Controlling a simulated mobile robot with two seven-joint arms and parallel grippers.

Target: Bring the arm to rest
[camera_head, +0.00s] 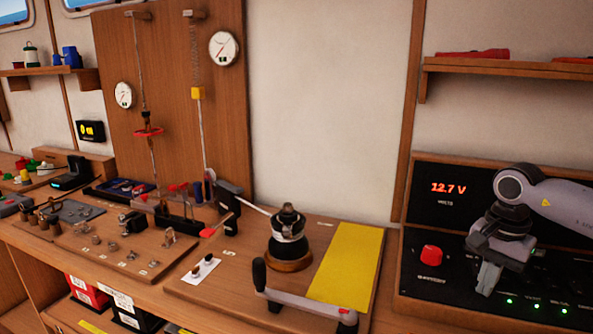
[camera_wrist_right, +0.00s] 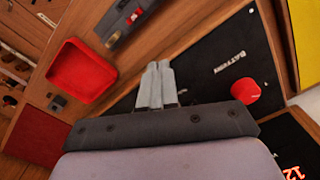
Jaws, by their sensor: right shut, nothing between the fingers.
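My right arm comes in from the right edge in the head view. Its gripper (camera_head: 489,279) points down in front of the black voltage panel (camera_head: 420,205), right of the red knob (camera_head: 431,255). In the right wrist view the two grey fingers (camera_wrist_right: 155,86) lie side by side, shut, with nothing between them. The red knob (camera_wrist_right: 245,90) shows to their right there, apart from the fingers. My left gripper is in neither view.
A winch (camera_head: 289,240) and a yellow mat (camera_head: 346,268) are on the bench left of the panel. A handle (camera_head: 300,300) lies at the front. A red tray (camera_wrist_right: 82,77) shows in the right wrist view. Shelves hang on the wall.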

